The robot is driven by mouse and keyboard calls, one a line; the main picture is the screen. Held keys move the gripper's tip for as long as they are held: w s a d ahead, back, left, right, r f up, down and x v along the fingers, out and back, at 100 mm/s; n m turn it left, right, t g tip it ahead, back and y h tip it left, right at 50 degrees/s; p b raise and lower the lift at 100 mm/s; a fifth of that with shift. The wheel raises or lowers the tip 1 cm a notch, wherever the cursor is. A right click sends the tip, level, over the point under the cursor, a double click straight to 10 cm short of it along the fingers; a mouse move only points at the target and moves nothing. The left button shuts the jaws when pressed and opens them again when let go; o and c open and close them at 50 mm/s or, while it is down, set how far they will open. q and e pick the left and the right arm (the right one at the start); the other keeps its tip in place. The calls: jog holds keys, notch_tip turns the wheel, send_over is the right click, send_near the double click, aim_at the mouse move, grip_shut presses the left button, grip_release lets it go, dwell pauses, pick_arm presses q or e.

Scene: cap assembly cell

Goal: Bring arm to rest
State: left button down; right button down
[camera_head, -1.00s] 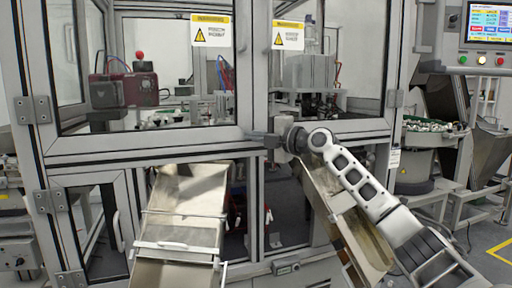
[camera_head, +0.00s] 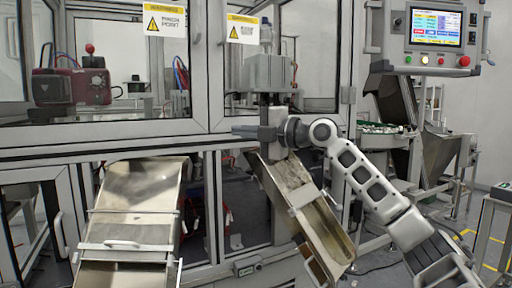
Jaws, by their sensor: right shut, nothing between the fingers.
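My right gripper (camera_head: 244,132) is in the camera_head view, in front of the machine's frame beam above the right chute (camera_head: 312,222). It points left, and its fingers are together with nothing between them. My right arm reaches up to it from the lower right. The right chute is a tilted metal trough, partly hidden behind the arm. My left gripper does not show.
A second metal chute (camera_head: 140,200) slopes down at the left. The glass-doored machine frame (camera_head: 110,147) stands close behind my gripper. A control panel (camera_head: 433,28) with a lit screen and several buttons hangs at upper right. Floor shows at the right.

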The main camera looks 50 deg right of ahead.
jog(key=s+a+f+m+g+h+p, duration=0.15)
jog(key=a+f+m, duration=0.3)
jog(key=f, duration=1.25)
jog(key=w+a+f+m+g, duration=0.1)
jog(key=a+f+m+g, duration=0.35)
jog(key=f, duration=1.25)
jog(key=s+a+f+m+p, duration=0.2)
jog(key=s+a+f+m, duration=0.1)
jog(key=s+a+f, duration=0.9)
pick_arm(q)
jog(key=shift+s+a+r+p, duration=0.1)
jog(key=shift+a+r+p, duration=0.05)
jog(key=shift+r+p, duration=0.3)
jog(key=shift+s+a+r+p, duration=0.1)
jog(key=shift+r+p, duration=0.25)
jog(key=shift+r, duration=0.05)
pick_arm(e)
jog(key=s+a+m, duration=0.6)
jog(key=s+a, duration=0.2)
jog(key=a, duration=0.5)
jog(key=shift+s+a+f+m+y, duration=0.3)
jog(key=shift+s+m+y, duration=0.05)
jog(key=shift+s+m, duration=0.05)
